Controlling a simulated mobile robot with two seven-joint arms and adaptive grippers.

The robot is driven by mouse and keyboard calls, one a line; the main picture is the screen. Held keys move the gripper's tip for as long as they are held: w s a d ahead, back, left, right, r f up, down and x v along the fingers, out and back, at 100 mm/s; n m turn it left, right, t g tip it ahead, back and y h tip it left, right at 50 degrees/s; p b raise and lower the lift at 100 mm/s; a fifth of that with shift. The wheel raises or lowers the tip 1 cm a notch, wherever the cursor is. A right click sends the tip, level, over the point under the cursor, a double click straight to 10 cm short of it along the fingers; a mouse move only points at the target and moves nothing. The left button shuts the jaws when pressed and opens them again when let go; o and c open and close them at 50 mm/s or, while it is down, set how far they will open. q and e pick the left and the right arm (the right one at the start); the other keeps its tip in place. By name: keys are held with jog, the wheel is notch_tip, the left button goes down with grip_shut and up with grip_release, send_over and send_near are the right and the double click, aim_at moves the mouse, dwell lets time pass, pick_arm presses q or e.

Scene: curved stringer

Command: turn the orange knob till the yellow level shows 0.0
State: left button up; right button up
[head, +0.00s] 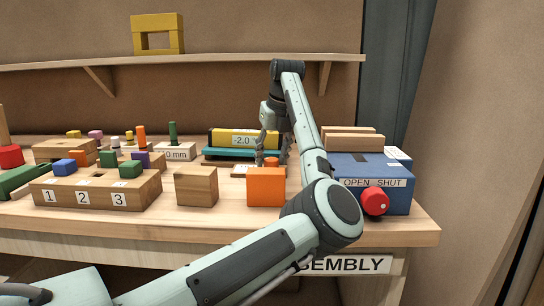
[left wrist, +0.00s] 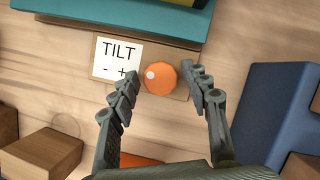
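The yellow level (head: 225,135) lies on a teal plate (head: 222,153) near the back of the table, and its label reads -2.0. The orange knob (left wrist: 160,77) has a white dot on its left side. It sits on a small wooden base beside a "TILT - +" label (left wrist: 116,58). My left gripper (left wrist: 162,85) is open above the table, with one finger on each side of the knob and small gaps showing. In the head view the left gripper (head: 272,145) points down at the knob (head: 271,162). My right gripper is not in view.
An orange block (head: 266,187) and a wooden block (head: 196,186) stand in front of the knob. A blue box (head: 340,167) with a red "OPEN SHUT" knob (head: 374,201) stands to the right. A numbered wooden block (head: 97,192) with coloured pegs is at the left.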

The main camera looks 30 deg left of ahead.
pick_arm(q)
jog(key=c, duration=0.8)
jog(key=shift+c, duration=0.2)
